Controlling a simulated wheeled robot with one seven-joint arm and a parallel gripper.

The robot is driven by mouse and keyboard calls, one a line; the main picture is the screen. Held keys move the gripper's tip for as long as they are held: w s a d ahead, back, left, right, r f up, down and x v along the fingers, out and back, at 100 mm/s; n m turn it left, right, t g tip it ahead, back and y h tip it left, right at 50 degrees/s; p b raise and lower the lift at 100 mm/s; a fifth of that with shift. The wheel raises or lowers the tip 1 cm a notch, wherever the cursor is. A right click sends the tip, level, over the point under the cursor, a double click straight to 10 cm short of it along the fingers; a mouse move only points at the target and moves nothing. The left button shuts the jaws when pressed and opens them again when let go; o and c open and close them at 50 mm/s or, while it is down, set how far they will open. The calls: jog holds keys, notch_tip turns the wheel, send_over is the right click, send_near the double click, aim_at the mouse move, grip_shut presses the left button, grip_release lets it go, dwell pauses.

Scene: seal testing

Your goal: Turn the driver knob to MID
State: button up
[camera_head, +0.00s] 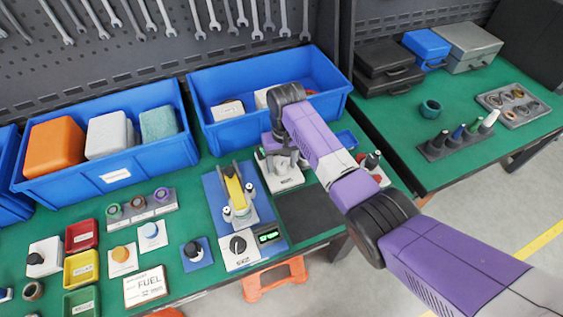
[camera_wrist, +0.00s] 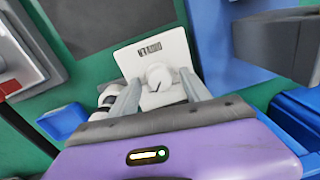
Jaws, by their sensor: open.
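A white plate with dark lettering, upside down in the wrist view (camera_wrist: 178,46), carries a pale round knob (camera_wrist: 159,75). The lettering is too small to read, and I cannot tell the knob's setting. My gripper (camera_wrist: 157,82) is open, its two fingers on either side of the knob with gaps visible; I cannot tell whether they touch it or how high they are. In the head view my gripper (camera_head: 284,158) points down over a white plate (camera_head: 285,182) on the green bench, and my wrist hides the knob there.
A yellow-and-white device on a blue base (camera_head: 213,192) stands left of my gripper. Blue bins (camera_head: 222,134) line the back.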

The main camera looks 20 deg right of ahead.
aim_at(283, 165)
jog(key=r, duration=0.3)
jog(key=r+b, duration=0.1)
jog(key=r, duration=0.3)
jog(key=shift+d+r, duration=0.2)
jog(key=shift+r, duration=0.1)
